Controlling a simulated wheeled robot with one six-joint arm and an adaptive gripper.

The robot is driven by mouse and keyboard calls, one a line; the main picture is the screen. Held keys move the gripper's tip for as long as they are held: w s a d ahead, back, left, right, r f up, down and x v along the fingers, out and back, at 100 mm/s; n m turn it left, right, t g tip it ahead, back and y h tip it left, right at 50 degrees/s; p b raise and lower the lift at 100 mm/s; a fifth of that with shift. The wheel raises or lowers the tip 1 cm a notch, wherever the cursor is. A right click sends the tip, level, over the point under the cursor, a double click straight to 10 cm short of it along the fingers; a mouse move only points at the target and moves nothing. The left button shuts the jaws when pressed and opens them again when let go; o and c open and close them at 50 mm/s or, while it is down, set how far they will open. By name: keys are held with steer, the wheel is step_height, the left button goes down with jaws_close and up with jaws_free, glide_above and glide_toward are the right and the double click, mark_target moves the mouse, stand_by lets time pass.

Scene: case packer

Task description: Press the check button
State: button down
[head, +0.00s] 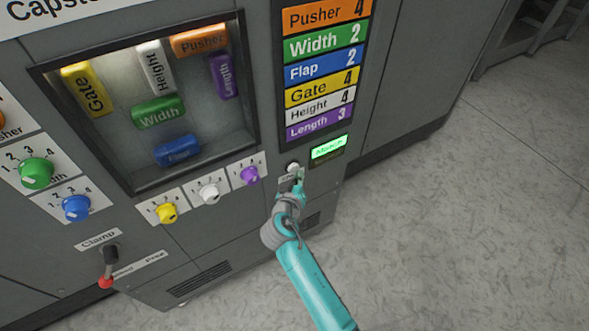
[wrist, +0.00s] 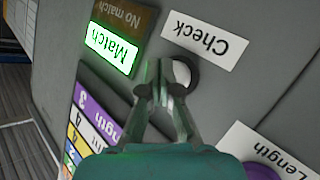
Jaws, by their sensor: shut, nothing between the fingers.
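The check button (head: 293,167) is a pale round knob on the grey machine front, right of the purple dial. It also shows in the wrist view (wrist: 184,72), beside the "Check" label (wrist: 205,40). My gripper (wrist: 162,98) is shut and empty, with its fingertips at the button and covering part of it. In the head view my gripper (head: 294,183) is just below the button. I cannot tell whether the tips touch it. The "Match" lamp (wrist: 112,48) is lit green, and it is lit in the head view too (head: 329,147). The "No match" lamp (wrist: 127,14) is dark.
Yellow (head: 165,213), white (head: 208,193) and purple (head: 249,175) dials sit left of the button. A settings chart (head: 322,71) is above. A recessed window (head: 140,185) holds coloured blocks. The clamp lever (head: 109,259) is lower left. The floor at right is clear.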

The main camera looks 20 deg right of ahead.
steer(key=shift+s, duration=0.3)
steer(key=shift+d, duration=0.1)
steer(key=shift+s+d, duration=0.25)
steer(key=shift+s, duration=1)
steer(key=shift+s+d, duration=0.25)
steer(key=shift+s, duration=0.95)
